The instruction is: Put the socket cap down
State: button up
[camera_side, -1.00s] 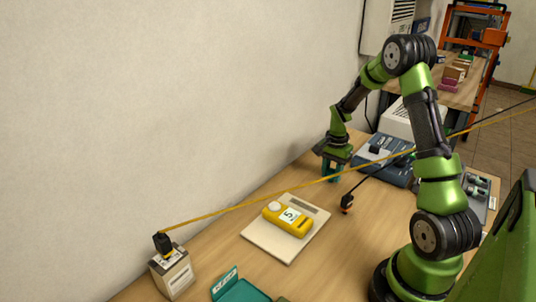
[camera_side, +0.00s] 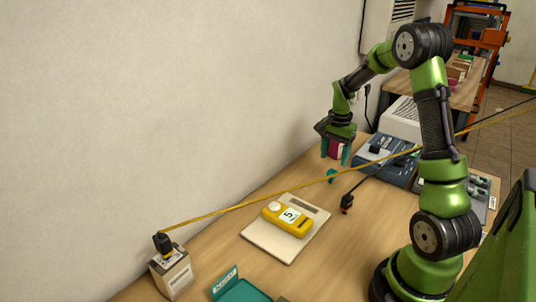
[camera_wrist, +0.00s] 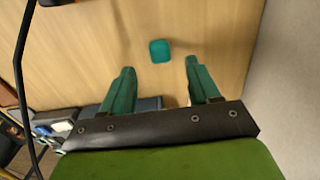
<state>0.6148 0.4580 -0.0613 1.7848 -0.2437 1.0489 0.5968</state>
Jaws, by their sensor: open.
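The small teal socket cap (camera_side: 331,175) lies on the wooden bench, apart from my gripper (camera_side: 335,157). In the wrist view the cap (camera_wrist: 160,51) shows as a rounded teal square on bare wood, just beyond the gap between my fingertips (camera_wrist: 159,68). My gripper is open and empty, with its teal fingers spread wide. In the side view it hangs above the bench, a little behind and above the cap. A dark pink patch shows between the fingers in the side view; I cannot tell what it belongs to.
A yellow meter (camera_side: 288,219) sits on a pale plate (camera_side: 269,240). A black plug (camera_side: 347,202) on a cable lies nearby. A blue-grey unit (camera_side: 384,163) stands to the right. A yellow cable (camera_side: 250,203) crosses the view. A teal tray (camera_side: 240,290) and battery (camera_side: 174,276) are in front.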

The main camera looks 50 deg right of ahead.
aim_at(332, 171)
jog(key=s+a+r+n+t, duration=0.1)
jog(key=a+r+n+t, duration=0.45)
jog(key=a+r, duration=0.95)
jog(key=s+a+n+t+y, duration=0.1)
jog(key=s+a+n, duration=0.3)
jog(key=a, duration=0.3)
jog(key=s+a+r+n+y, duration=0.1)
jog(key=s+a+n, duration=0.3)
jog(key=a, duration=0.3)
jog(key=shift+s+a+r+t, duration=0.15)
jog(key=shift+s+t, duration=0.2)
jog(key=shift+s, duration=0.05)
